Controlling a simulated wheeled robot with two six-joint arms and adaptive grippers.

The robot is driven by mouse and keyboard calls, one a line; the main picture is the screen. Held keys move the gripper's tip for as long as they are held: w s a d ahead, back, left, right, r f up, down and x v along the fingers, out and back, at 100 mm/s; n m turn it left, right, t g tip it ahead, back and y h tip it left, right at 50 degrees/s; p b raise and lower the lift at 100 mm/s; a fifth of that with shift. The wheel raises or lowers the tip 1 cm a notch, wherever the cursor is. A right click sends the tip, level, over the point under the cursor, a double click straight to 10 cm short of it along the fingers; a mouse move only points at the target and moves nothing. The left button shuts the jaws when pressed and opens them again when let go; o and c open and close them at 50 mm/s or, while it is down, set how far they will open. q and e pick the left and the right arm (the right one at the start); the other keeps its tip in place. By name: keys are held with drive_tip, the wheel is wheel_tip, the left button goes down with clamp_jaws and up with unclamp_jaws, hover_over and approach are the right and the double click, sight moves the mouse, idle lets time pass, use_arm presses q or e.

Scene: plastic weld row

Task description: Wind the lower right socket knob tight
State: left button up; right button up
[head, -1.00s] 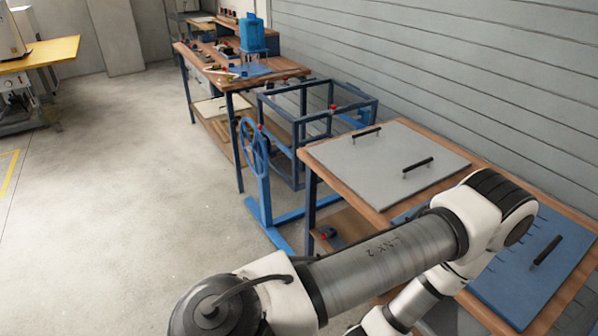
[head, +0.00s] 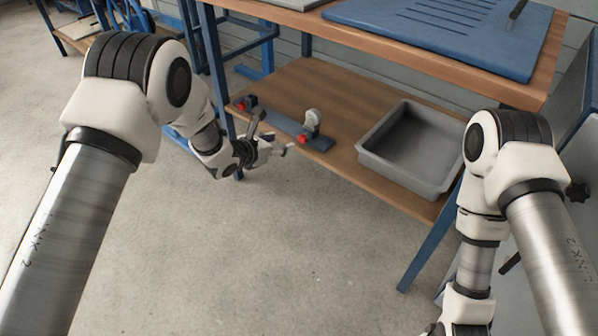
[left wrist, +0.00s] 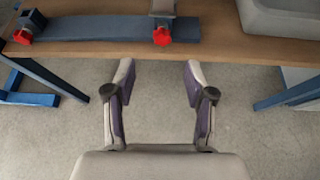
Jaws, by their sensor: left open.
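Two red knobs sit at the front of a blue bar (head: 285,125) on the lower wooden shelf. The right red knob (head: 303,139) is below a light round part (head: 312,117); the left red knob (head: 240,104) is at the bar's other end. My left gripper (head: 275,134) is open and empty just in front of the shelf edge, apart from the knobs. In the left wrist view, the right knob (left wrist: 162,37) lies ahead, in line with the gap between the fingers (left wrist: 159,70). The left knob (left wrist: 23,36) is far left. My right arm reaches down; its gripper's fingers are not visible.
A grey bin (head: 412,150) stands on the shelf to the right. The tabletop above carries a blue slotted board (head: 440,32). Blue table legs (head: 428,248) stand at both sides. A panel with a black knob (head: 577,192) is at far right. The floor in front is clear.

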sight(301, 139)
use_arm(q)
drive_tip(key=shift+m+t, duration=0.3)
drive_tip(key=shift+m, duration=0.2)
drive_tip(key=b+x, duration=0.2)
drive_tip(key=x, duration=0.1)
drive_tip(key=b+x, duration=0.2)
drive_tip(key=x, duration=0.2)
drive_tip(key=f+b+x, duration=0.1)
drive_tip(key=b+x, duration=0.2)
drive_tip(key=x, duration=0.1)
drive_tip(key=shift+s+d, duration=0.1)
drive_tip(key=shift+s, duration=0.2)
drive_tip(key=shift+r, duration=0.1)
clamp_jaws()
use_arm(e)
wheel_tip(301, 139, down, 10)
drive_tip(key=shift+r, duration=0.15)
